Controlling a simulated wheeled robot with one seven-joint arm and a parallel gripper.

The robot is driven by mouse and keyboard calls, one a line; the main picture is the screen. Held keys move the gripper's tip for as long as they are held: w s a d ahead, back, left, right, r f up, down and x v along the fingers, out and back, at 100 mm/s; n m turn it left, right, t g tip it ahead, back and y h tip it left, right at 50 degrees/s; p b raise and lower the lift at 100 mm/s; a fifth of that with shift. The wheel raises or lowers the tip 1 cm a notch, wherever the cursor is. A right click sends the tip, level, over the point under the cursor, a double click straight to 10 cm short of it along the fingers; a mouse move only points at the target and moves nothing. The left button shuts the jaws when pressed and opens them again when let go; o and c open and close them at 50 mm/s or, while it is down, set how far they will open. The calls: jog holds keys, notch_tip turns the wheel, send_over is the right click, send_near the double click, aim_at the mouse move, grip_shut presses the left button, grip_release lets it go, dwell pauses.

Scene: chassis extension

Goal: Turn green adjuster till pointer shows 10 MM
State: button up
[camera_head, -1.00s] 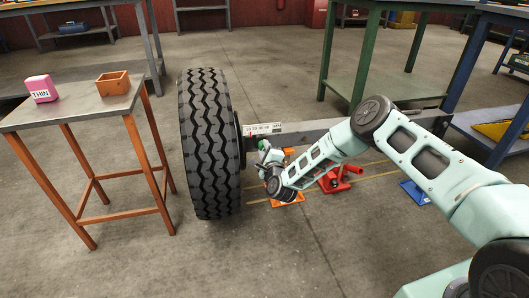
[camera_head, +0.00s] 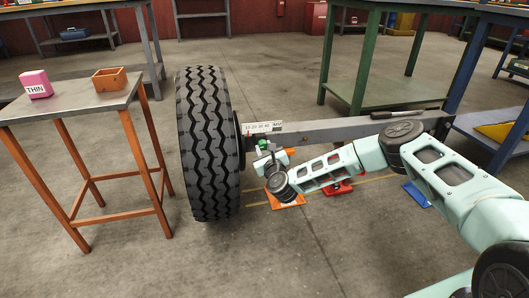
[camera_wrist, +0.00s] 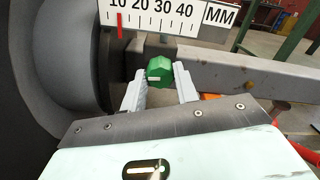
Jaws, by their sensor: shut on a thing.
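The green adjuster (camera_wrist: 159,70) is a faceted knob with a pale mark on its face. My gripper (camera_wrist: 160,88) is shut on it, one finger on each side. The adjuster also shows as a small green spot in the head view (camera_head: 264,144), with my wrist (camera_head: 278,182) just below it. The white scale (camera_wrist: 165,14) reads 10, 20, 30, 40 and MM. Its red pointer (camera_wrist: 120,25) stands under or very close to the 10; the exact alignment is hard to tell. The scale sits on the grey beam (camera_head: 350,129) beside the wheel.
The large black tyre (camera_head: 205,145) stands close to the left of my gripper. An orange stand (camera_head: 287,200), a red stand (camera_head: 338,187) and a blue one (camera_head: 416,195) are on the floor. A small table (camera_head: 70,104) with a pink box is at left. Foreground floor is clear.

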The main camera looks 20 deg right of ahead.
jog(key=shift+m, duration=0.6)
jog(key=o, duration=1)
jog(key=shift+s, duration=0.1)
jog(key=s+p, duration=0.5)
jog(key=s, duration=1.2)
jog(key=shift+s+p, duration=0.15)
jog(key=shift+p, duration=0.2)
